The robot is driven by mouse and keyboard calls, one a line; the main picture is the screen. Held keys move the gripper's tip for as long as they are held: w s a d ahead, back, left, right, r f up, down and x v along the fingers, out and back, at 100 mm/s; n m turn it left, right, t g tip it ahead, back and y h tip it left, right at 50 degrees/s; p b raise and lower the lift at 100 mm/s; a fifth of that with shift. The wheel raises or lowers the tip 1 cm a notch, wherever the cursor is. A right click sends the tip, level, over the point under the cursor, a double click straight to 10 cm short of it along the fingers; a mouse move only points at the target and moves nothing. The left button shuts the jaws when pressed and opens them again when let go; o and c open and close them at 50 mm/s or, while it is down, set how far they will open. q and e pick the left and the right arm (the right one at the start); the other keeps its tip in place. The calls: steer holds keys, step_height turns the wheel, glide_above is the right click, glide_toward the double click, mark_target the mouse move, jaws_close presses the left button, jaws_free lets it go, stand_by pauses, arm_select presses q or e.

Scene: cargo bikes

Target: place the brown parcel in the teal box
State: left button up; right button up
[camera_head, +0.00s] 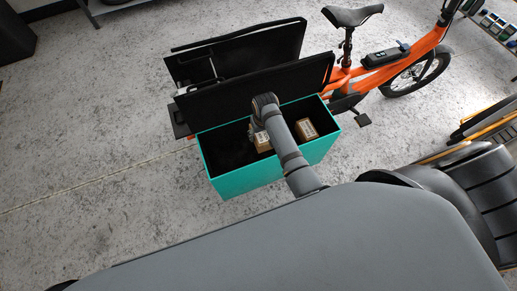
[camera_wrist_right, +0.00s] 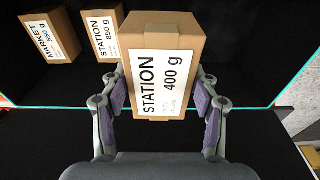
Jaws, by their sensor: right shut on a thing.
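My right gripper (camera_wrist_right: 161,100) is shut on a brown parcel (camera_wrist_right: 163,65) labelled "STATION 400 g", with a purple pad on each side of it. In the head view my right gripper (camera_head: 256,127) is at the teal box (camera_head: 246,178), close to its bike-side rim; the held parcel is mostly hidden there. In the wrist view the parcel overlaps the box's teal rim (camera_wrist_right: 50,107), and its height above the floor of the box is hard to tell. My left gripper is not in view.
Two other parcels sit in the box: "STATION 850 g" (camera_wrist_right: 103,34) and "MARKET 550 g" (camera_wrist_right: 50,37). The left part of the box looks dark and empty. Black panels (camera_head: 260,88) of the orange cargo bike (camera_head: 395,66) stand right behind the box.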

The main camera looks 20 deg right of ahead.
steer(key=b, duration=0.1)
glide_above(255, 154)
step_height(255, 154, down, 6)
steer(key=shift+w+f, duration=0.1)
steer(key=shift+a, duration=0.1)
arm_select(q)
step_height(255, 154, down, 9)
steer(key=b, duration=0.7)
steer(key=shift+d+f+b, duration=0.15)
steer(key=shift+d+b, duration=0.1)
steer(key=shift+b, duration=0.1)
arm_select(e)
step_height(255, 154, down, 6)
steer(key=shift+f, duration=0.25)
step_height(255, 154, down, 2)
steer(key=b, duration=0.2)
steer(key=shift+f+b, duration=0.2)
steer(key=shift+b, duration=0.15)
steer(key=shift+f+b, duration=0.65)
steer(key=shift+b, duration=0.1)
steer(key=shift+f, duration=0.1)
steer(key=shift+r, duration=0.25)
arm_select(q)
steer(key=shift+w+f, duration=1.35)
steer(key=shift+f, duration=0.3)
arm_select(e)
steer(key=shift+f, duration=0.65)
